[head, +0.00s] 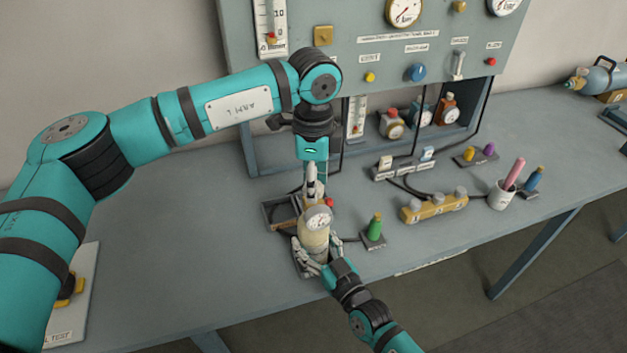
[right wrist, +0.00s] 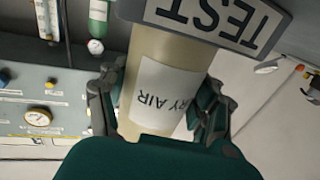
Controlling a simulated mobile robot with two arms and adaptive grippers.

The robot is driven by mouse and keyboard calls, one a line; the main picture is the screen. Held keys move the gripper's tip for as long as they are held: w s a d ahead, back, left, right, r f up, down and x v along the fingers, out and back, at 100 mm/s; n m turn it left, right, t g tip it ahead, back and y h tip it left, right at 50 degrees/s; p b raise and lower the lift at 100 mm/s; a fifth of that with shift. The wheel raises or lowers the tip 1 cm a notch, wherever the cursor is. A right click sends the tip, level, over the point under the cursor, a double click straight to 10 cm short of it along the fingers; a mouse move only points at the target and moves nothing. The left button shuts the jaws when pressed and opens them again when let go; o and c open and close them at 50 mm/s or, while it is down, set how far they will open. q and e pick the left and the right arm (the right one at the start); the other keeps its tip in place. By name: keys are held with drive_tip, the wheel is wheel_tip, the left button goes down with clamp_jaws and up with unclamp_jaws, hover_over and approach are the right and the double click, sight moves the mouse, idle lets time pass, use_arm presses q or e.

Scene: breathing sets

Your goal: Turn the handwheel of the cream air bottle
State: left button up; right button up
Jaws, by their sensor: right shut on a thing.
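The cream air bottle (head: 314,240) stands upright near the front edge of the bench, with a round gauge (head: 319,218) at its top. In the right wrist view its body (right wrist: 165,55) fills the middle, with a white label reading "RY AIR" upside down. My right gripper (head: 320,258) is shut around the bottle's lower body; its fingers (right wrist: 158,105) flank the label. My left gripper (head: 312,184) points straight down just above the gauge, at the bottle's top.
A yellow block (head: 434,208) and a white cup (head: 503,194) are farther right. A gauge panel (head: 390,40) stands behind. A grey "TEST" plate (right wrist: 225,18) lies beyond the bottle.

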use_arm(q)
drive_tip(key=shift+n, duration=2.3)
drive_tip(key=o, duration=1.1)
drive_tip(key=shift+o, duration=0.2)
drive_tip(key=shift+r, duration=0.1)
wheel_tip(320, 180, up, 12)
